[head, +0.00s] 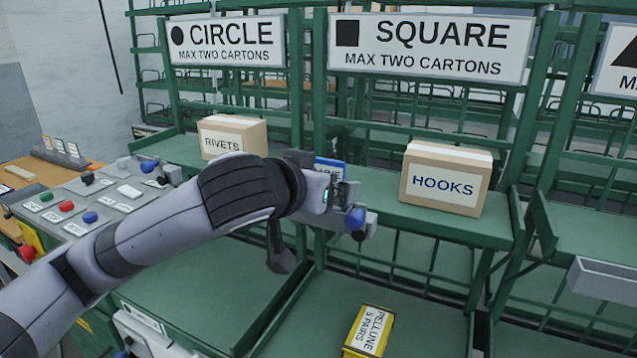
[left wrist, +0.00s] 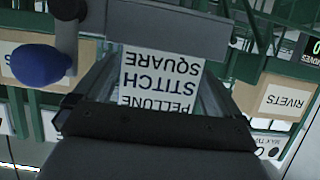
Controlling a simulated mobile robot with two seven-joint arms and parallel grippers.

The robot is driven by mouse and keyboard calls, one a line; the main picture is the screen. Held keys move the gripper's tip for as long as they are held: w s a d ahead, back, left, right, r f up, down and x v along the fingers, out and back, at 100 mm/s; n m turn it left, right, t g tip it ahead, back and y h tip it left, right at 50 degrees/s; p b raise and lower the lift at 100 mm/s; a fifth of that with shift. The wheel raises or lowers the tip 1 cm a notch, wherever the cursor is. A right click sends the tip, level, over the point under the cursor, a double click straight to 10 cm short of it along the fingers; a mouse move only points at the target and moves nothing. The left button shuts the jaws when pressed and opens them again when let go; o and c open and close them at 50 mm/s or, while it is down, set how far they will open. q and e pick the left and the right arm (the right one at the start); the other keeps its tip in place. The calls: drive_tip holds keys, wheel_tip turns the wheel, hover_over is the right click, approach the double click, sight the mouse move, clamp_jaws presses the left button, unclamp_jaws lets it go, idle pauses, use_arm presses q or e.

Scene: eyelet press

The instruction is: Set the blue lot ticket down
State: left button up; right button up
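The blue lot ticket (head: 331,167) shows in the head view as a small blue-edged card just behind the end of my left arm, mostly hidden. In the left wrist view its white face (left wrist: 160,80) appears upside down, with the words PELLONE, STITCH and SQUARE. My left gripper (head: 340,193) appears shut on it; the card sits between the fingers in the wrist view. The gripper is in front of the shelf under the SQUARE sign (head: 430,47), left of the HOOKS carton. Contact between ticket and shelf cannot be told. My right gripper is not in view.
The HOOKS carton (head: 445,178) stands on the SQUARE shelf, and the RIVETS carton (head: 232,137) on the CIRCLE shelf. A yellow labelled box (head: 369,331) lies on a lower green surface. A button panel (head: 75,205) is at left. Green shelf between gripper and HOOKS looks clear.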

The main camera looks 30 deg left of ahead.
use_arm(q)
drive_tip(key=shift+r, duration=0.1)
drive_tip(key=b+v, duration=0.5)
drive_tip(key=v, duration=0.7)
drive_tip(key=shift+b, duration=0.35)
idle(0.7)
